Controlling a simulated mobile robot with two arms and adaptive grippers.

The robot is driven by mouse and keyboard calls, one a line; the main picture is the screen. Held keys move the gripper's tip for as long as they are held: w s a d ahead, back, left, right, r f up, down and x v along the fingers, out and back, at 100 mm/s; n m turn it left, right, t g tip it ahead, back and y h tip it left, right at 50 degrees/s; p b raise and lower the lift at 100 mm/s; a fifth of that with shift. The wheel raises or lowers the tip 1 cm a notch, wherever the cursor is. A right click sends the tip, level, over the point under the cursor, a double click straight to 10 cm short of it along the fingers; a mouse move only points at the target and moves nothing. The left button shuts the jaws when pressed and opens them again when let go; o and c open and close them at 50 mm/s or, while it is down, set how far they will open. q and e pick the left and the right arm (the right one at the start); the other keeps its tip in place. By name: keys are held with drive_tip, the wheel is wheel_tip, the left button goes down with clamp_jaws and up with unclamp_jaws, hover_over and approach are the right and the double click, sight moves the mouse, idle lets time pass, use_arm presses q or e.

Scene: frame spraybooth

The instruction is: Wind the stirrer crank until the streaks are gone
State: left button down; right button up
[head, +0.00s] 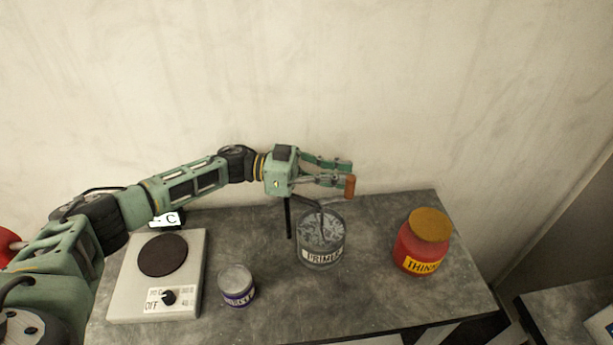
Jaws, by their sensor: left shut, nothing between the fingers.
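A glass pot labelled PRIMER (321,257) stands on the grey bench top (370,285). Its contents are grey with pale streaks. A dark stirrer post (289,218) rises at the pot's left, and a dark rod goes down into the pot. An orange-brown crank handle (350,187) stands upright above the pot's right rim. My left gripper (346,175) reaches in from the left above the pot, its fingers beside the handle. It is shut with nothing held; whether a finger touches the handle I cannot tell. My right gripper is not in view.
A hotplate (193,280) with a dial and a small purple-labelled tin (237,286) stand left of the pot. A red THINNER jar (423,242) with an orange lid stands to the right. The wall is close behind; bare bench lies in front of the pot.

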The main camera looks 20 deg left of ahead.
use_arm(q)
drive_tip(key=shift+a, duration=0.1)
idle(0.4)
drive_tip(key=s+a, duration=0.2)
drive_tip(key=a, duration=0.9)
drive_tip(key=shift+a, duration=0.35)
